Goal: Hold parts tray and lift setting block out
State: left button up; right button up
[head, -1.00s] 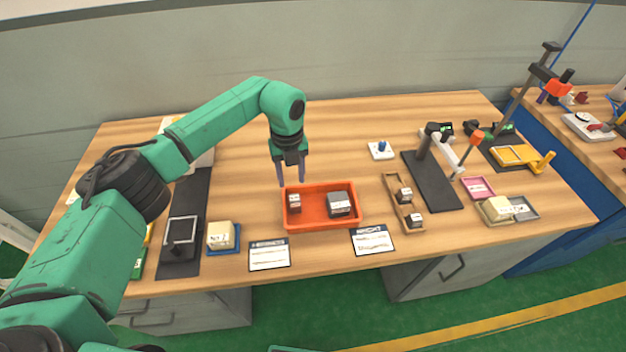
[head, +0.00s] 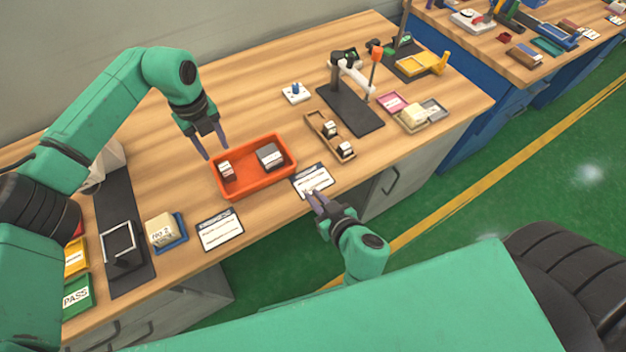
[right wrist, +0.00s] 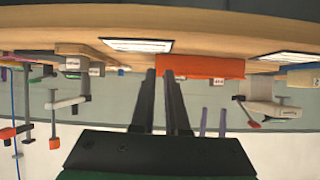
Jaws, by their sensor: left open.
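The orange parts tray (head: 232,194) lies on the table in the head view. It holds a larger dark grey block (head: 270,157) with a pale label at its right and a smaller labelled block (head: 227,172) at its left. I cannot tell which is the setting block. My left gripper (head: 215,151) is open and empty, pointing down just above the tray's back left rim. My right gripper (head: 313,191) is open and empty by the table's front edge, right of the tray and apart from it. In the right wrist view, the tray wall (right wrist: 205,65) shows beyond its fingers (right wrist: 160,74).
Two paper cards (head: 220,230) (head: 311,181) lie along the front edge. A brown holder (head: 318,126) with small blocks and a black stand base (head: 352,108) are right of the tray. A blue tray (head: 180,228) with a cream block is at the left.

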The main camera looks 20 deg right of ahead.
aim_at(288, 154)
jog(key=w+r+t, duration=0.1)
jog(key=w+r, duration=0.2)
jog(key=r, duration=0.1)
jog(key=x, duration=1.4)
jog(key=shift+r, duration=0.1)
grip_shut()
dwell(0.5)
